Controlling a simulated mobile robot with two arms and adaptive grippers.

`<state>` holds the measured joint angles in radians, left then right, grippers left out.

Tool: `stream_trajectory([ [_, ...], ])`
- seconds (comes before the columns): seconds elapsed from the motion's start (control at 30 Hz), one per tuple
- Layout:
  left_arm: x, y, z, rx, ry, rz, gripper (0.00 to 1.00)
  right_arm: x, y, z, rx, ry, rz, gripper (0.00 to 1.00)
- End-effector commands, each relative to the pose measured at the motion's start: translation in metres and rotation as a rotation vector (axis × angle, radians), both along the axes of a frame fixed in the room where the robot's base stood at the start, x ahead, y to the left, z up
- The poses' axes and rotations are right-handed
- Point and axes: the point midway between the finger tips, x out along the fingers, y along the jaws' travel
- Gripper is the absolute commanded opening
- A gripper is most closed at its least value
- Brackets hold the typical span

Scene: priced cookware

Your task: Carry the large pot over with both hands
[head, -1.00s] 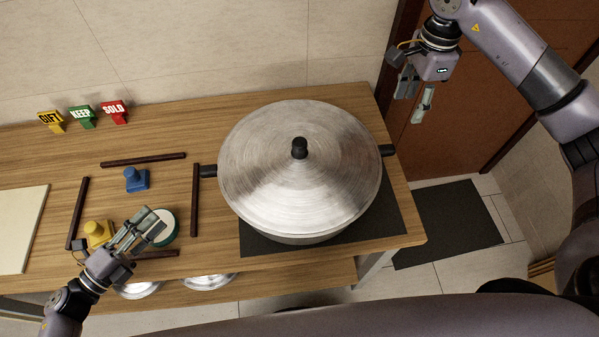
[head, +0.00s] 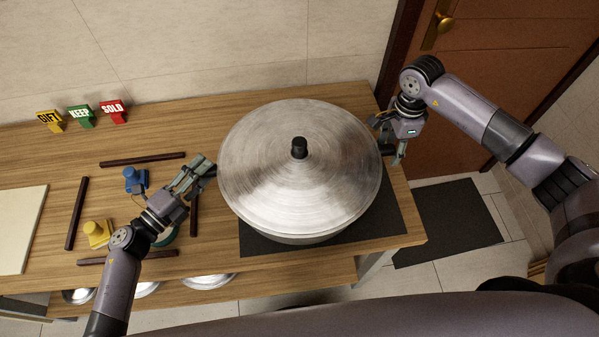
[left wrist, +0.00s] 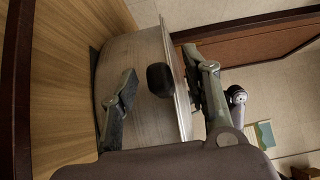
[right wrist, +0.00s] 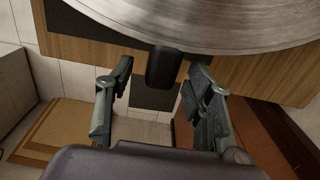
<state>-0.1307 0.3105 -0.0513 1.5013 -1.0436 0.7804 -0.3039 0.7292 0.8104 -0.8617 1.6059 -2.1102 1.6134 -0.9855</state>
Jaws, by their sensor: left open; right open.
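The large pot (head: 270,190) is silver with a domed lid and a black knob (head: 299,148). It stands on a dark mat (head: 392,222) at the table's right end. My left gripper (head: 200,168) is open at the pot's left side handle. In the left wrist view the black left handle (left wrist: 159,80) shows between the spread fingers. My right gripper (head: 398,150) is open at the right side handle (head: 387,149). In the right wrist view that black handle (right wrist: 163,68) lies between the spread fingers, nearer their tips. Neither gripper is closed on a handle.
Dark sticks (head: 142,159) frame a blue stamp-like piece (head: 135,180) and a yellow one (head: 97,232). GIFT, KEEP and SOLD signs (head: 82,115) stand at the back left. A pale board (head: 20,230) lies far left. Silver lids or pans (head: 208,281) sit on the lower shelf.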

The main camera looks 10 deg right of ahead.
Motion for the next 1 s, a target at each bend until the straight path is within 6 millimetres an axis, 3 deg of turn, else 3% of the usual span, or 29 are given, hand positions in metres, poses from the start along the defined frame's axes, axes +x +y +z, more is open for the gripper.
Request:
stream_trajectory([
  [0.37,0.0037,-0.0037,0.0000,0.000,0.000,0.000,0.43,0.0000,0.0005,-0.0051,0.001,0.000,0.001,0.48],
  [1.0,0.0034,-0.0033,-0.0002,0.001,0.000,0.000,0.01,0.0001,0.0002,-0.0046,0.001,-0.001,0.000,0.06],
])
